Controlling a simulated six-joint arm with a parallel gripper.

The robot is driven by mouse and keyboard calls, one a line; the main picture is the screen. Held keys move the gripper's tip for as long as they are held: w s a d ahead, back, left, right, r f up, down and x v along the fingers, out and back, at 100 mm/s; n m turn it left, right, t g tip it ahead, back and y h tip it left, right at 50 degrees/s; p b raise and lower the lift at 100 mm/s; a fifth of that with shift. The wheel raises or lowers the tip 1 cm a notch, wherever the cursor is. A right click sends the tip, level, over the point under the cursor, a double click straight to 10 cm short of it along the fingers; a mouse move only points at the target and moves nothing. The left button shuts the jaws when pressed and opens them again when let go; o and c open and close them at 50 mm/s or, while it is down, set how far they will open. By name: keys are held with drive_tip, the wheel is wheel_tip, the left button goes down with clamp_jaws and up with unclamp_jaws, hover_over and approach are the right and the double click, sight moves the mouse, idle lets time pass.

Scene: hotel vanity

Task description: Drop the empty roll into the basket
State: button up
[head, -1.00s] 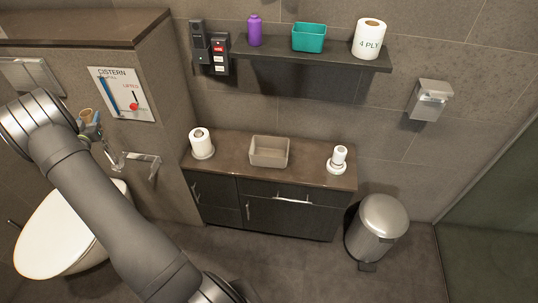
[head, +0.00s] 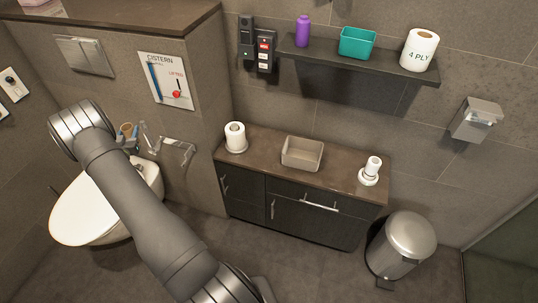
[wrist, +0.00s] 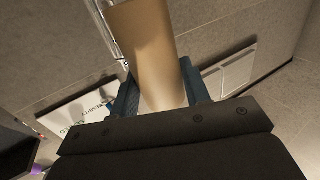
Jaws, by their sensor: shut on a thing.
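My gripper (wrist: 158,80) is shut on the empty roll (wrist: 146,45), a bare brown cardboard tube, with one blue finger on each side of it. In the head view the tube (head: 126,129) is small and partly hidden, held in the air at the left above the toilet. A beige-grey open basket (head: 302,153) stands on the middle of the vanity counter and looks empty. A teal open container (head: 357,42) stands on the shelf above. My gripper is well to the left of both.
A white paper roll (head: 235,136) on a stand is at the counter's left. A smaller white roll (head: 371,170) is at its right. A metal pedal bin (head: 402,245) stands on the floor at right. A metal wall holder (head: 170,148) is near my gripper.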

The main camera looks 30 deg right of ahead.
drive_tip(key=s+d+f+m+g+h, duration=0.1)
drive_tip(key=s+d+f+h, duration=0.1)
drive_tip(key=s+d, duration=1.1)
drive_tip(key=s+d+f+m+g+h, duration=0.1)
drive_tip(key=s+d+f, duration=0.4)
drive_tip(key=s+d, duration=0.7)
drive_tip(key=shift+s+d+f+m+h, duration=0.15)
drive_tip(key=shift+s+d+m+h, duration=0.2)
drive_tip(key=shift+d+m+h, duration=0.25)
drive_tip(key=w+d+m+g+h, duration=0.1)
drive_tip(key=d, duration=0.3)
drive_tip(key=w+d+r+m+g+h, duration=0.1)
drive_tip(key=d, duration=0.4)
drive_tip(key=w+d+r+g+h, duration=0.1)
drive_tip(key=d, duration=0.4)
drive_tip(key=shift+w+r+m, duration=0.2)
drive_tip(key=shift+w+m, duration=0.05)
drive_tip(key=shift+m, duration=0.15)
wheel_tip(320, 180, up, 2)
drive_tip(key=m+g+h, duration=0.3)
drive_tip(key=g, duration=0.2)
hover_over(307, 142)
drive_tip(key=s+a, duration=0.3)
drive_tip(key=s, duration=0.1)
drive_tip(key=shift+m, duration=0.3)
drive_tip(key=shift+w+f, duration=0.2)
drive_tip(key=shift+f, duration=2.7)
